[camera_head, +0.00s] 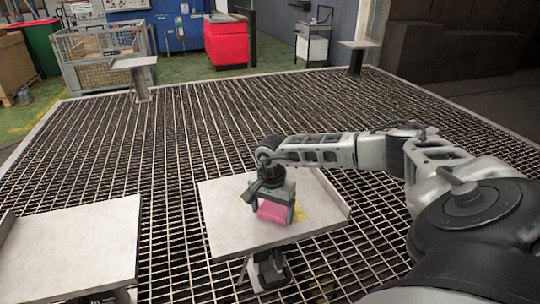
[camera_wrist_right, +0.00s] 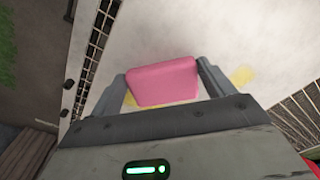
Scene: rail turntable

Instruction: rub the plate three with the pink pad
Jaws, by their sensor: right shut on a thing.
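The pink pad (camera_head: 274,212) is between the fingers of my right gripper (camera_head: 272,204), which is shut on it. They are over the middle of a pale square plate (camera_head: 230,232) with a raised right edge. A yellow mark (camera_head: 300,214) on this plate shows beside the pad, and the pad and gripper hide part of it. In the right wrist view the pad (camera_wrist_right: 163,82) sits between both fingers, with yellow (camera_wrist_right: 243,75) on either side. I cannot tell whether the pad touches the plate. No number shows on the plate. My left gripper is not in view.
Another pale plate (camera_head: 75,248) is at the lower left. Two smaller raised plates stand at the far left (camera_head: 134,62) and far right (camera_head: 359,44) of the grating (camera_head: 130,160). A wire crate (camera_head: 100,55) and a red bin (camera_head: 226,42) stand beyond it.

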